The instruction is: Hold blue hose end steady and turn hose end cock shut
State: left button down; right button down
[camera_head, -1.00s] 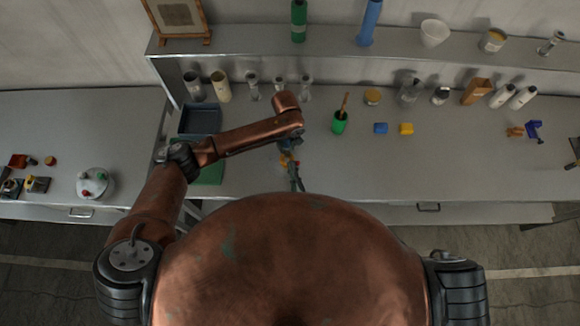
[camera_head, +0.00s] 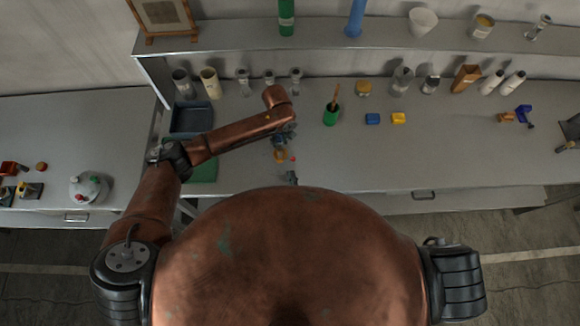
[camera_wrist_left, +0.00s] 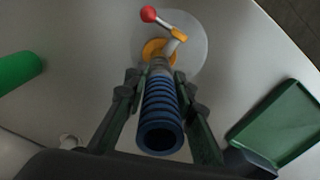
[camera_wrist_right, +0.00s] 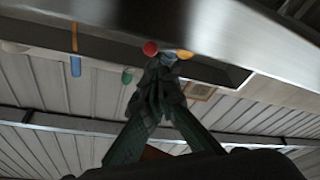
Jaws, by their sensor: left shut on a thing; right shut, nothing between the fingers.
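My left gripper (camera_wrist_left: 160,108) is shut on the ribbed blue hose end (camera_wrist_left: 160,130), with a finger on each side, in the left wrist view. Beyond it is the yellow-orange cock (camera_wrist_left: 158,50). Its lever slants up and left to a red ball (camera_wrist_left: 148,14), across the line of the hose. In the head view the left gripper (camera_head: 284,131) is just above the cock (camera_head: 281,156) and red ball (camera_head: 293,159). My right gripper (camera_head: 291,177) is shut and empty just below them. In the right wrist view its fingertips (camera_wrist_right: 160,65) appear close to the red ball (camera_wrist_right: 150,48); contact is unclear.
A green cup (camera_head: 331,115), a blue block (camera_head: 372,118) and a yellow block (camera_head: 398,117) stand to the right on the bench. A dark tray (camera_head: 191,117) and green tray (camera_head: 204,170) lie left, partly behind my arm. Bench space right of the cock is clear.

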jog(key=shift+v, duration=0.9)
jog(key=c, duration=2.7)
grip_release()
